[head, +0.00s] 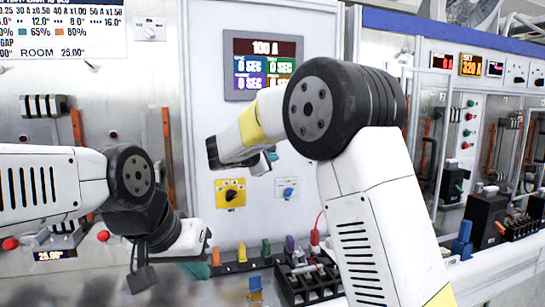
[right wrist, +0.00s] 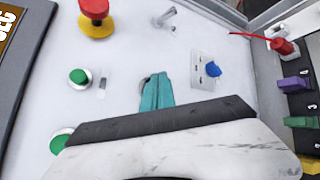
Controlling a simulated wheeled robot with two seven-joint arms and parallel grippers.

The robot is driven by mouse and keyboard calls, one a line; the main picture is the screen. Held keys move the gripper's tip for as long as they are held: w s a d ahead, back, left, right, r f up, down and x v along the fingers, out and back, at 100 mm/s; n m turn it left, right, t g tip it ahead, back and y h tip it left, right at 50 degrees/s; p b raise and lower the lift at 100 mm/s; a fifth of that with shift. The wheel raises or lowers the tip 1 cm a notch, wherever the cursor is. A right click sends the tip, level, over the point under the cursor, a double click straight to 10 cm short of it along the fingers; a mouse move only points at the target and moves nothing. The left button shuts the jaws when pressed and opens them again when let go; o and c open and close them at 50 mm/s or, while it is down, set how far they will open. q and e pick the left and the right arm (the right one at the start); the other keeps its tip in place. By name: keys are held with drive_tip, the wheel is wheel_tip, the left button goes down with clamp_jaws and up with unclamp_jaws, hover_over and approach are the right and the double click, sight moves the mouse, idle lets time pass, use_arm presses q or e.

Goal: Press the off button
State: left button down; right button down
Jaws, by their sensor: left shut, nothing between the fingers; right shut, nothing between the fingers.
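My right gripper (head: 272,157) is shut and empty in front of the central panel (head: 208,120). Its teal fingers also show in the right wrist view (right wrist: 157,92), over a small round part that they mostly hide. No off label is readable. In that view a red mushroom button on a yellow base (right wrist: 95,10) is at the top, a green button (right wrist: 78,76) left of the fingers, and another green button (right wrist: 61,140) at lower left. Whether the fingers touch the panel I cannot tell. My left gripper (head: 196,268) is shut and empty, low at the left.
A blue knob (right wrist: 212,69) is right of the right fingers, with a metal lever (right wrist: 164,18) above. A yellow switch plate (head: 230,193) and a display (head: 264,66) are on the panel. Coloured terminals (head: 266,248) line the ledge below. A glazed cabinet (head: 468,130) is at right.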

drive_tip(key=shift+w+a, duration=0.2)
drive_tip(key=shift+w, duration=0.45)
idle(0.7)
idle(0.3)
drive_tip(key=shift+s+d, duration=0.25)
drive_tip(key=shift+s, duration=0.65)
drive_tip(key=shift+s+d, duration=0.25)
drive_tip(key=shift+s, duration=0.55)
drive_tip(key=shift+s+d, duration=0.3)
drive_tip(key=shift+s, duration=0.5)
drive_tip(key=shift+s+d, duration=0.25)
drive_tip(key=shift+s, duration=0.55)
